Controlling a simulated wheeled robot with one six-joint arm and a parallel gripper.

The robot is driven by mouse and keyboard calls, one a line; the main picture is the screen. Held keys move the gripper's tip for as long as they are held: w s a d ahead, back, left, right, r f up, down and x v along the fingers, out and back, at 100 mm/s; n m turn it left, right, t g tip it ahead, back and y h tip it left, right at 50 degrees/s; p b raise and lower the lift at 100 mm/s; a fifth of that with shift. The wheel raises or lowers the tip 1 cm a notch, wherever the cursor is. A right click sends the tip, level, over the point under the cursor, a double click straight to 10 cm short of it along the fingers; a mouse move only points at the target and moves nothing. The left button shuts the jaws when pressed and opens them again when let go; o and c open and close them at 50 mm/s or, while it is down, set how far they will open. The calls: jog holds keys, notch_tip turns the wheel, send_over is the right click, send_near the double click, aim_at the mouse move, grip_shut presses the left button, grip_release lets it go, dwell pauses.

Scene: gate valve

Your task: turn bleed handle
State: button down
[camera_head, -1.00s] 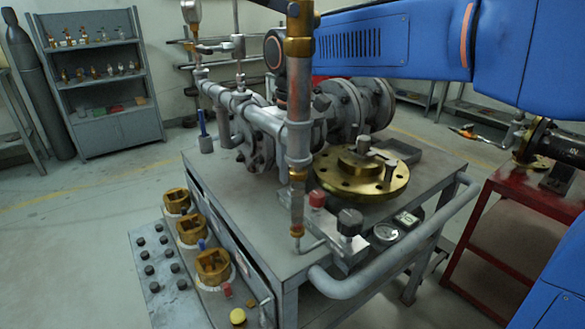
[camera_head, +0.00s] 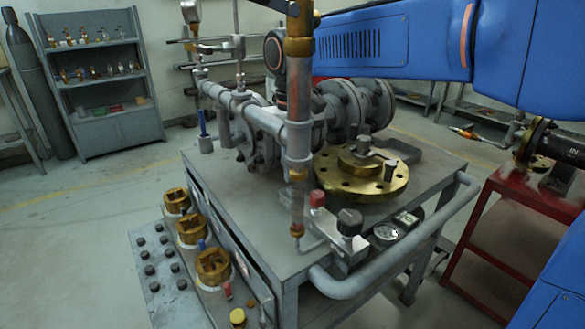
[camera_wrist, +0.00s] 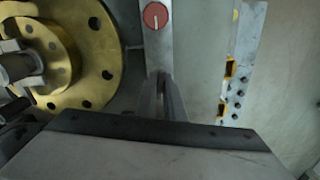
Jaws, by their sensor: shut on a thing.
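My gripper (camera_wrist: 167,97) shows in the wrist view as two dark, narrow fingers close together, shut on what seems to be the bleed handle. The handle is mostly hidden between and under the fingers, so I cannot tell its angle. Beyond the fingertips in that view is a round red knob (camera_wrist: 155,15) with a white mark, on a grey block. In the head view the red knob (camera_head: 317,199) stands near a black knob (camera_head: 350,222). There, my gripper is hidden behind the upright pipe (camera_head: 298,130).
A brass flange (camera_head: 335,185) lies on the grey cart (camera_head: 240,235); it also shows in the wrist view (camera_wrist: 75,88). Grey valve pipework (camera_head: 262,125) stands behind. A tubular rail (camera_head: 400,245) runs along the cart's right edge. Brass sockets (camera_head: 212,266) line the left panel.

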jog(key=m, duration=0.5)
jog(key=shift+m, duration=2.2)
jog(key=c, duration=1.9)
grip_release()
jog(key=shift+o, duration=0.2)
notch_tip(320, 180, up, 18)
jog(key=shift+f, duration=0.25)
